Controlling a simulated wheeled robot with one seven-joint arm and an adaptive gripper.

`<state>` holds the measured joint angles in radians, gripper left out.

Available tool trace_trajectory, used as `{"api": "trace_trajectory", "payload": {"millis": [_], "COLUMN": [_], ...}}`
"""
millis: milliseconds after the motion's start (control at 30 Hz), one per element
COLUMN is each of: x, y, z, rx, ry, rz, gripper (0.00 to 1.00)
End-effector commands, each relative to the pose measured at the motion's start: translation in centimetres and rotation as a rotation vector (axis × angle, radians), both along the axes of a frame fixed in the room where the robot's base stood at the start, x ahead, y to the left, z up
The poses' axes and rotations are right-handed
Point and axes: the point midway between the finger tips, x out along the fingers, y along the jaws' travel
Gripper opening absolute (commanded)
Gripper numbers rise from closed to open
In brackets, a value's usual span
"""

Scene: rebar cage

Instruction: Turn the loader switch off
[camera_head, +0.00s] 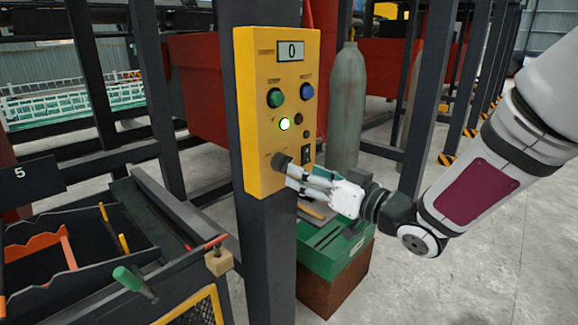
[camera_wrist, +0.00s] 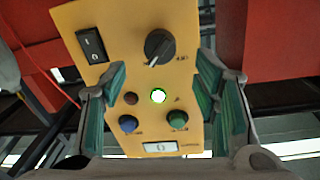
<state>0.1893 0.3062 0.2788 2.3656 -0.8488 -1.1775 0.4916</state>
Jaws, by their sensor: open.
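The yellow control box (camera_head: 262,75) is fixed to a dark post. A black rotary knob (camera_head: 280,161) sits low on its face, with a black rocker switch (camera_head: 306,155) beside it. The wrist view shows the box upside down, with the knob (camera_wrist: 158,47) near the middle, its pale pointer slanting down-left, and the rocker (camera_wrist: 91,44) to its left. The labels are too small to tell which is the loader switch. My gripper (camera_head: 289,172) is open and empty at the box's lower face, its fingers on either side of the knob's line. Contact cannot be told.
A green lamp (camera_head: 284,124) is lit, and the display (camera_head: 291,50) reads 0. Green and blue buttons sit above the lamp. A grey cylinder (camera_head: 346,105) and a green case (camera_head: 330,245) stand behind the post. A dark tool tray (camera_head: 95,285) is at left.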

Motion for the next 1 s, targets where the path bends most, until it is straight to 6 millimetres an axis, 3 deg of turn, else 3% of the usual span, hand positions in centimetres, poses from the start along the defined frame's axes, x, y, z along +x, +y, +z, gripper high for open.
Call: {"api": "trace_trajectory", "payload": {"millis": [300,767,833,1000], "x": [3.5,4.4,4.4,4.4], "y": [4.0,5.0,5.0,5.0], "z": [0.0,0.0,0.0,0.0], "rx": [0.001,0.001,0.001,0.001], "ry": [0.001,0.001,0.001,0.001], "rz": [0.001,-0.001,-0.001,-0.001], "gripper": [0.55,0.55,0.46,0.08]}}
